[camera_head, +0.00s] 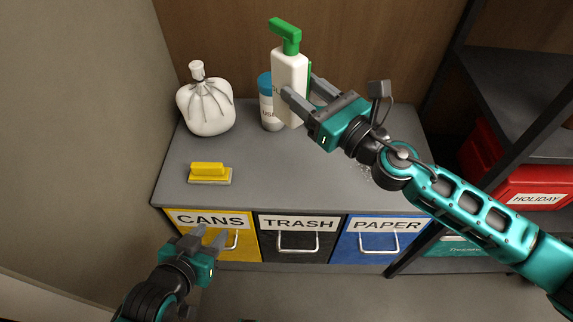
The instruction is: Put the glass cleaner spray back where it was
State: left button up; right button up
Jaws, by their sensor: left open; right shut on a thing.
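The glass cleaner spray (289,75) is a white bottle with a green spray top, in the upper middle of the head view. My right gripper (298,92) is shut on its body and holds it upright, close to a white canister with a blue lid (267,104). The bottle partly covers the canister, and my gripper hides part of the bottle's lower right side. I cannot tell whether its base touches the grey cabinet top (290,180). My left gripper (211,238) is open and empty, low in front of the yellow CANS bin.
A white tied bag (206,108) stands at the back left, with a yellow sponge or brush (209,173) in front of it. The TRASH bin (298,240) and PAPER bin (378,240) are below. A dark shelf with a red HOLIDAY box (500,175) stands right. The middle of the top is clear.

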aim_at(300, 123)
jog(key=shift+a, duration=0.2)
jog(key=shift+y, duration=0.3)
notch_tip(300, 123, down, 8)
jog(key=b, duration=0.6)
jog(key=shift+r+b, duration=0.1)
jog(key=shift+b, duration=0.3)
notch_tip(300, 123, down, 12)
jog(key=b, duration=0.9)
jog(key=shift+a+r, duration=0.1)
jog(key=shift+f+b, duration=0.2)
jog(key=shift+b, duration=0.1)
jog(key=shift+r, duration=0.15)
jog(key=shift+f, duration=0.2)
jog(key=shift+o, duration=0.8)
jog(key=shift+f, duration=0.15)
pick_arm(q)
jog(key=w+d+f+h, duration=0.1)
jog(key=d+f, duration=0.2)
jog(key=f, duration=0.7)
jog(key=shift+w+f, duration=0.25)
jog(key=shift+f, duration=0.15)
pick_arm(e)
jog(key=o, duration=0.5)
jog(key=shift+c, duration=0.2)
